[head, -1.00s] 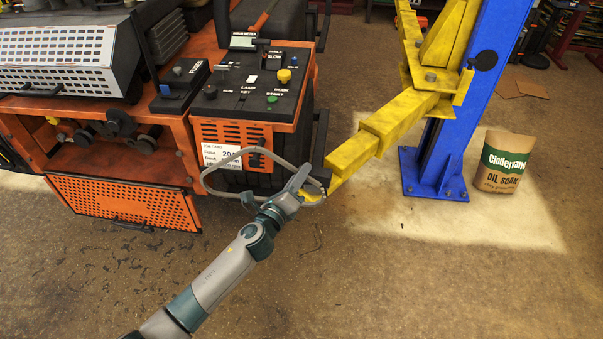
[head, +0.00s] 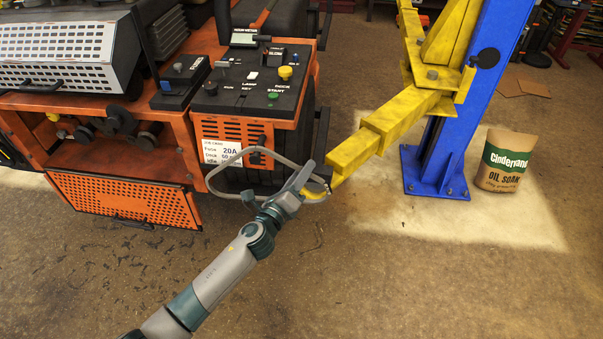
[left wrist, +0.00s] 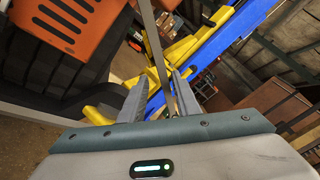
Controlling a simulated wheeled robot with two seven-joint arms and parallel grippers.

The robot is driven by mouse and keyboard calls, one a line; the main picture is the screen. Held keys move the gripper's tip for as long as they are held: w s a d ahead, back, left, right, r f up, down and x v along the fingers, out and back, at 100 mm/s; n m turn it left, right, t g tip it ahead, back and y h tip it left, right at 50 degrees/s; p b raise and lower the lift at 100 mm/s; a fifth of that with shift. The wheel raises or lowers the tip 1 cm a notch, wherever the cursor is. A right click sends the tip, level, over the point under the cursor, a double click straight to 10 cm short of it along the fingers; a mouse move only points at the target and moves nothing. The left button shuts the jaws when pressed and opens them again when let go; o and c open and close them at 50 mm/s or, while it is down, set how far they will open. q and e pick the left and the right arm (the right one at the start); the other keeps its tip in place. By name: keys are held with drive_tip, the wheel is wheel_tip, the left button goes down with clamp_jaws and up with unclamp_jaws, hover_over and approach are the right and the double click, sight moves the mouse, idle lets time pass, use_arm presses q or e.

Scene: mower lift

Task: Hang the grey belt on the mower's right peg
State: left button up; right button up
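The grey belt (head: 256,149) is a thin loop hanging out to the left of my left gripper (head: 310,188), in front of the mower's orange grille panel. My left gripper is shut on the belt at its right end. In the left wrist view, the belt's strap (left wrist: 153,40) runs up from between the fingers (left wrist: 160,100). The mower (head: 255,100) stands behind, with small dark knobs on its front panel beside the white label. I cannot tell which of these is the right peg. The belt is apart from the knobs as far as I can see. My right gripper is out of view.
A yellow lift arm (head: 385,125) reaches close behind the gripper's tips, from a blue post (head: 460,100) on the right. A paper oil-soak bag (head: 505,162) stands beside the post. The floor in front is clear.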

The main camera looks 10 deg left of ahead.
use_arm(q)
drive_tip(key=shift+s+a, duration=0.1)
drive_tip(key=shift+s, duration=0.05)
drive_tip(key=b+v, duration=0.3)
drive_tip(key=v, duration=1.4)
drive_tip(key=shift+b, duration=0.35)
